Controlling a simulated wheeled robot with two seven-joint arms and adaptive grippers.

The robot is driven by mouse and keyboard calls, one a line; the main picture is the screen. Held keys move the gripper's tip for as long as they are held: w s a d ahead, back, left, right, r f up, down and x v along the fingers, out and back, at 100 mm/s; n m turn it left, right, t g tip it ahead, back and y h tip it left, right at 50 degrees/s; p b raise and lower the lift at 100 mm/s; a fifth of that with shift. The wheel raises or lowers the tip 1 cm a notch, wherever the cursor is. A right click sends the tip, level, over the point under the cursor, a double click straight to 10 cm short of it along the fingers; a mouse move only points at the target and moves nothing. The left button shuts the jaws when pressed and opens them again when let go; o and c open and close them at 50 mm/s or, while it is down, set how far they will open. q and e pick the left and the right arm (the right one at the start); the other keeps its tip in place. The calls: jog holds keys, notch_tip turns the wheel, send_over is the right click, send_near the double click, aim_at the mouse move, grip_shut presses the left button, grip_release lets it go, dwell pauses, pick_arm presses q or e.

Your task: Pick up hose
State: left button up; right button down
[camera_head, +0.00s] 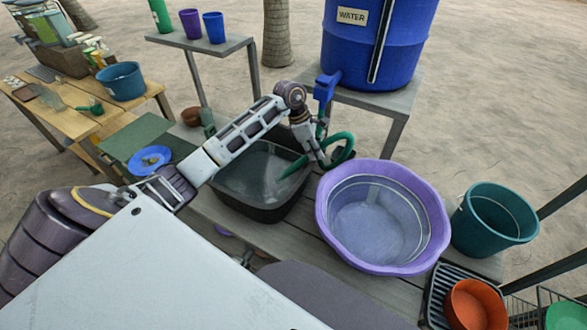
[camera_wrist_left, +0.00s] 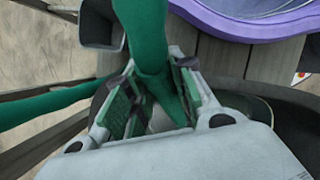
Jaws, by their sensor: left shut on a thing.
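The green hose (camera_head: 341,138) hangs from the blue barrel's tap and curves in a loop, with its free end over the black tub (camera_head: 262,214). My left gripper (camera_head: 318,158) is shut on the hose, at the tub's right side. In the left wrist view the hose (camera_wrist_left: 147,35) passes between the two finger pads of my left gripper (camera_wrist_left: 153,82). A further stretch of hose crosses to the left there. My right gripper is not in view.
A purple basin (camera_head: 324,222) stands on the bench right of the tub. A teal bucket (camera_head: 493,219) is further right. The blue water barrel (camera_head: 345,50) stands on a grey stand behind. An orange bowl (camera_head: 474,304) sits at the lower right.

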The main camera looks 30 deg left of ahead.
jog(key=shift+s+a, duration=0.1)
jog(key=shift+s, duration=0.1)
